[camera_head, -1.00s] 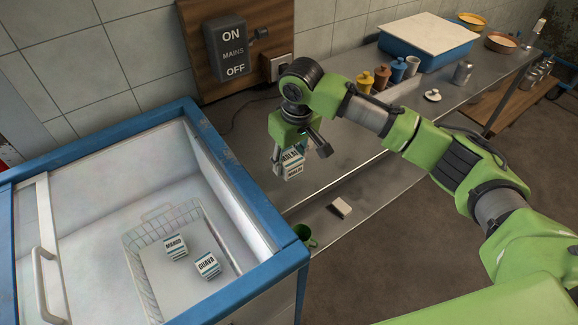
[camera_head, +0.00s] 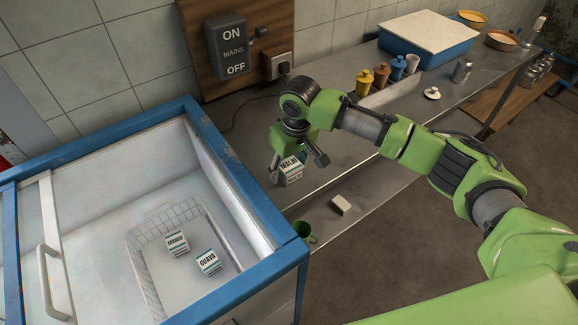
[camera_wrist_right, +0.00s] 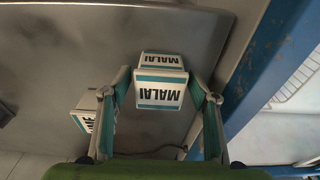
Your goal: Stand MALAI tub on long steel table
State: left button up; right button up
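The MALAI tub (camera_head: 290,171) is a small white block with teal bands and dark lettering. My right gripper (camera_head: 297,166) is shut on it, over the near left end of the long steel table (camera_head: 345,150), close to the freezer. In the right wrist view the tub (camera_wrist_right: 160,93) sits between both fingertips (camera_wrist_right: 159,85), its lettering upside down. A white lettered piece (camera_wrist_right: 84,118) shows partly behind one finger there; I cannot tell if it is another tub. The gap between tub and table is unclear. My left gripper is not in view.
The open blue-rimmed freezer (camera_head: 240,185) stands at left, with MANGO (camera_head: 176,243) and GUAVA (camera_head: 208,261) tubs in a wire basket. Coloured jars (camera_head: 381,75) and a blue crate (camera_head: 432,52) stand farther back.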

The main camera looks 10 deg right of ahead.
aim_at(293, 168)
jog(key=shift+r, duration=0.2)
notch_tip(293, 168, up, 12)
jog(key=s+b, duration=0.1)
jog(key=shift+s+d, duration=0.35)
jog(key=shift+f, duration=0.15)
